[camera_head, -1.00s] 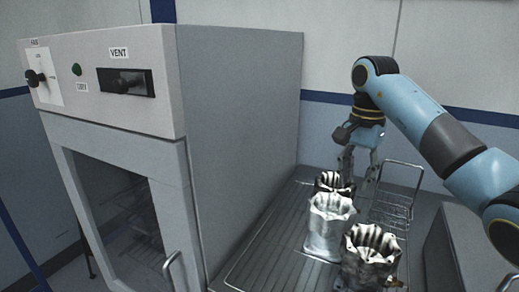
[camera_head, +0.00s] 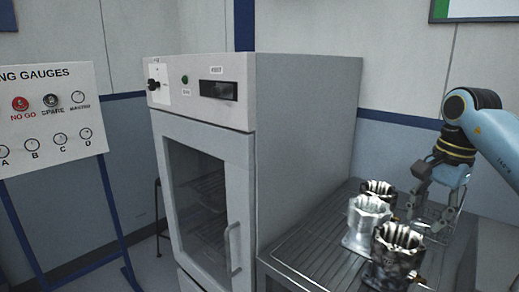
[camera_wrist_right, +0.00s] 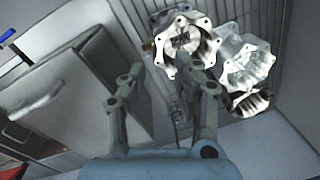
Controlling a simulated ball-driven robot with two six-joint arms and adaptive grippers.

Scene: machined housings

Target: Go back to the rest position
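My right gripper (camera_head: 427,216) is open and empty, its fingers pointing down beside the machined housings. In the right wrist view its two fingers (camera_wrist_right: 155,75) are spread with nothing held between them. In the head view a dark housing (camera_head: 380,188) stands at the back, a silver housing (camera_head: 368,218) in the middle and another dark housing (camera_head: 398,252) in front. The wrist view shows a dark housing with a pale flange (camera_wrist_right: 187,47), the silver housing (camera_wrist_right: 243,62) and a further dark one (camera_wrist_right: 252,101). My left gripper is in no view.
The housings stand on a ribbed metal table (camera_head: 310,256) beside a grey oven cabinet (camera_head: 300,150) with its glass door shut. A wire rack (camera_head: 437,211) is by my right gripper. A gauge board (camera_head: 50,115) on a blue stand is at the left, with open floor before it.

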